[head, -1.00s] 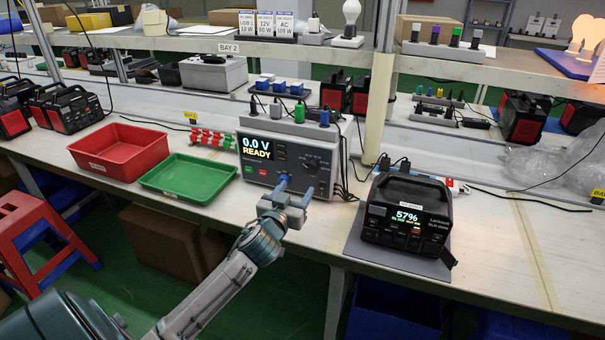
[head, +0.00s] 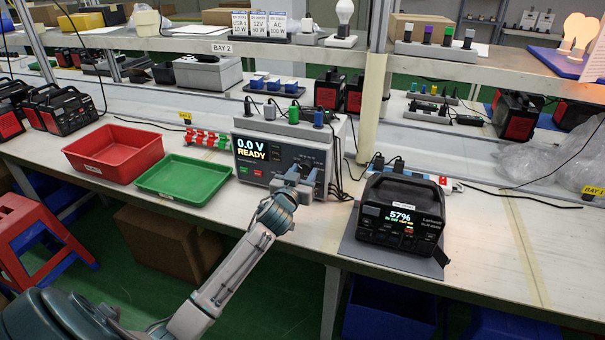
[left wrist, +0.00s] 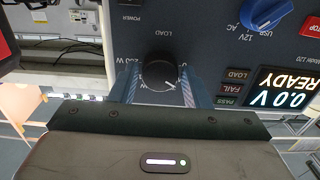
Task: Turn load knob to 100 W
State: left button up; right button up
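The load tester (head: 262,178) stands on the bench with its display reading 0.0 V READY. Its black load knob (left wrist: 158,74) shows upside down in the left wrist view, under the word LOAD, with a white pointer line toward the picture's lower right. My left gripper (head: 303,174) is at the right part of the tester's front. Its blue fingers (left wrist: 158,88) stand on either side of the knob, seemingly with small gaps; contact is hard to judge. In the head view the gripper hides the knob. My right gripper is not in view.
A blue selector knob (left wrist: 266,13) and red STOP button (left wrist: 311,27) are near the load knob. A black power station (head: 402,222) showing 57% stands to the right on a grey mat. Green (head: 186,178) and red (head: 116,152) trays lie left. Cables hang beside the tester.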

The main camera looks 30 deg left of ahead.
pick_arm(q)
jog(key=c, duration=0.6)
jog(key=shift+o, duration=0.2)
